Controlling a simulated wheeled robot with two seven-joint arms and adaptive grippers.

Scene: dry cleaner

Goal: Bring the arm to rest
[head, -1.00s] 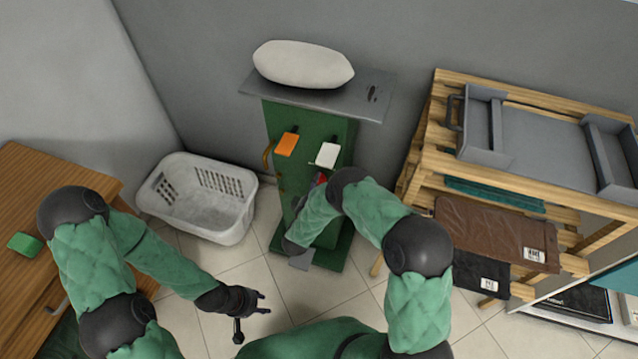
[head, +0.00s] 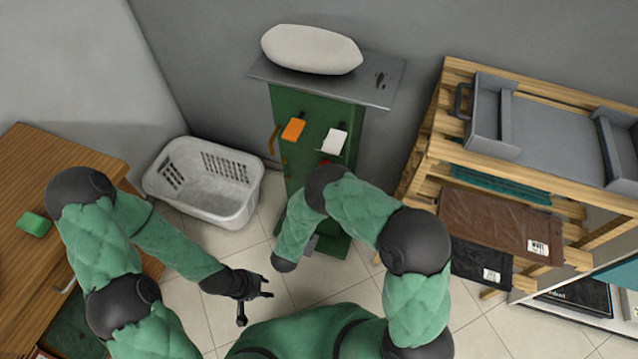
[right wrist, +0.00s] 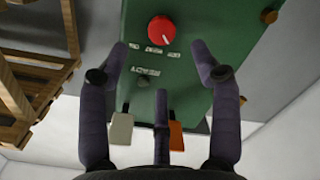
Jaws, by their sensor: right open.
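My right arm (head: 370,215) is bent in front of the green cabinet (head: 289,107). In the head view its gripper is mostly hidden behind the forearm. In the right wrist view the right gripper (right wrist: 165,62) is open and empty, its fingers spread before the green panel (right wrist: 200,25) with a red knob (right wrist: 161,30). The fingers look apart from the knob. My left gripper (head: 258,288) hangs over the floor tiles in the head view, with its fingers apart and nothing between them.
A white laundry basket (head: 205,205) stands left of the cabinet. A wooden desk (head: 60,165) with a green block (head: 33,224) is at left. A wooden rack (head: 440,110) with a grey tray (head: 555,130) and folded garments stands at right. A white pillow (head: 310,48) lies atop the cabinet.

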